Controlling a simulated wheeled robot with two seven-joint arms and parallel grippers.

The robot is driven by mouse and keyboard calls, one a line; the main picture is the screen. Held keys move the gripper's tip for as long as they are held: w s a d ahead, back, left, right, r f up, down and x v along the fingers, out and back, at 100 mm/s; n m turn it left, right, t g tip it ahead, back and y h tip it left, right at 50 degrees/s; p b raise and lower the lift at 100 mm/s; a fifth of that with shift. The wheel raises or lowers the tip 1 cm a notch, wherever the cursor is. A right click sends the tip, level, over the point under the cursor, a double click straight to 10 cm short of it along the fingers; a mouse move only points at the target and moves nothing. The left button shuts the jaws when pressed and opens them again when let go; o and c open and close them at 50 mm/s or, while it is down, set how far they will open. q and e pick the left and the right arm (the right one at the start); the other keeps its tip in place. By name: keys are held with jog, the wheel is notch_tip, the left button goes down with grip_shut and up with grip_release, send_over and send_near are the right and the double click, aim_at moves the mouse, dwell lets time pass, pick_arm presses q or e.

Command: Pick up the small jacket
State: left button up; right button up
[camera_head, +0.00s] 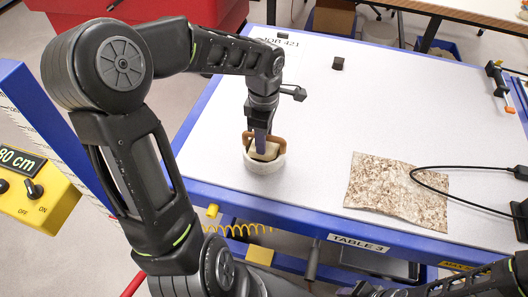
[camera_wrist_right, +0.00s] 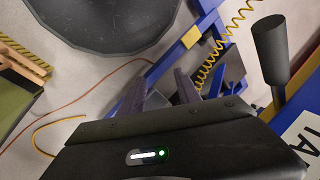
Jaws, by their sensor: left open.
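A small, round, whitish piece that looks like the small jacket (camera_head: 265,164) sits on the white table near its front left edge. A cream block shows in its top, with a brown loop-like part around it. My left gripper (camera_head: 262,147) points down right over it, open, with its fingers at the cream block. The fingers hide part of the top, and I cannot tell whether they touch it. My right gripper (camera_wrist_right: 162,92) shows in the right wrist view, its two dark fingers apart with nothing between them, over the floor and the table's blue frame.
The table (camera_head: 320,115) has a wrinkled brown mat (camera_head: 395,188) at front right and a black cable beside it. A small black cube (camera_head: 338,63) stands farther back. A yellow control box (camera_head: 35,185) is at left. The middle of the table is clear.

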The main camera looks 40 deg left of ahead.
pick_arm(q)
jog(key=shift+c, duration=0.2)
grip_shut()
dwell(1.1)
